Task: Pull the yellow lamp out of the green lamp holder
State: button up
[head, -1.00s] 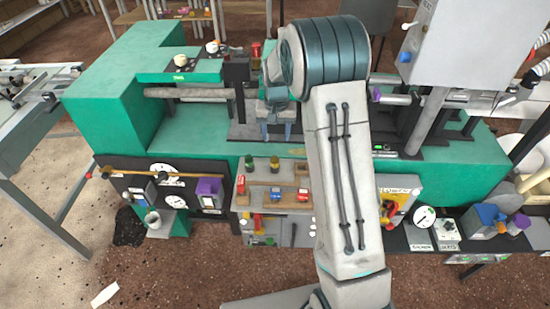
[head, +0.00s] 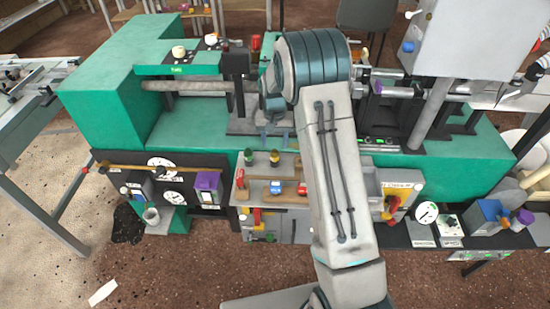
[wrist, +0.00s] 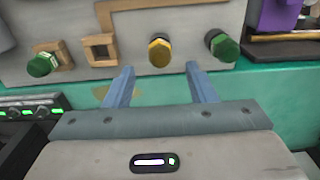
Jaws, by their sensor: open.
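The yellow lamp (head: 274,157) stands on the small panel's top at the front of the green machine. In the wrist view the yellow lamp (wrist: 160,52) sits in a dark collar; I cannot tell the holder's own colour. My gripper (head: 275,140) is open, its blue-grey fingers just behind the lamp in the head view. In the wrist view my gripper (wrist: 160,68) points at the yellow lamp, which lies centred just beyond the fingertips. Nothing is held, and contact is not visible. A green lamp (head: 248,157) stands beside the yellow one.
In the wrist view, one green lamp (wrist: 222,47) is right of the yellow lamp, and another green lamp (wrist: 42,63) is at left. An empty wooden square socket (wrist: 100,48) lies between. A purple block (wrist: 274,16) stands at far right. My arm hides part of the panel.

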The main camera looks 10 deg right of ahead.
aim_at(275, 151)
jog(key=shift+f, duration=0.15)
jog(key=shift+f+b, duration=1.45)
jog(key=shift+f, duration=0.45)
grip_shut()
